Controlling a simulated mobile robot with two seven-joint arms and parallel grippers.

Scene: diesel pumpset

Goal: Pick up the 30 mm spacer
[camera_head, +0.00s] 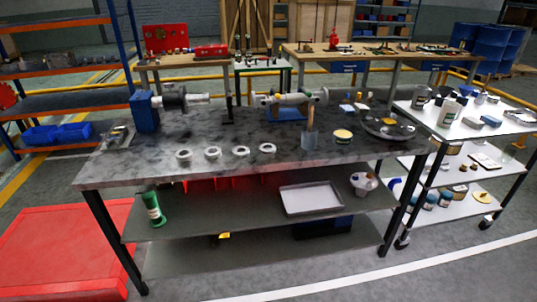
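Several small pale ring-shaped parts stand in a row near the front of the dark grey workbench top (130,170). From left to right they are a first ring (183,155), a second ring (213,153), a third ring (241,151) and a fourth ring (268,149). They look like spacers, and they stand apart from each other. No size marks are readable, so I cannot tell which one is the 30 mm spacer. Neither of my grippers is in view.
Behind the rings stand a blue-mounted shaft assembly (174,97) and a pump-like unit (290,105). A brush holder cup (309,139), a yellow-topped tin (343,136) and a round tray (387,130) are to the right. A white trolley (480,115) adjoins the right end. The bench's front left is clear.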

